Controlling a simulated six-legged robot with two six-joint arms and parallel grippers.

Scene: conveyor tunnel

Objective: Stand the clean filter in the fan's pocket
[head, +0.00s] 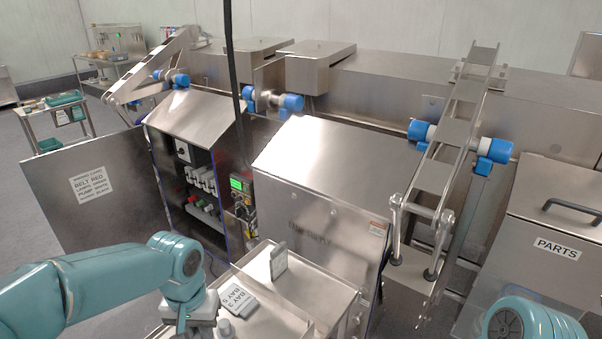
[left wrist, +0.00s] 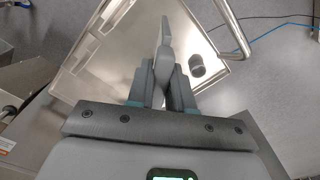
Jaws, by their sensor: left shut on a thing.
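My left gripper (left wrist: 160,88) is shut on a slim grey piece (left wrist: 164,55), seen nearly edge-on in the left wrist view; I cannot tell whether it is the filter. In the head view this gripper (head: 203,314) is at the bottom edge, at the front left of a steel cart top (head: 300,312); its fingertips are hidden. The held piece is over a steel surface in the wrist view, with a dark round knob (left wrist: 196,65) to its right. I cannot pick out the clean filter or the fan's pocket for certain. My right gripper is out of view.
A PARTS bin (head: 555,225) is at right.

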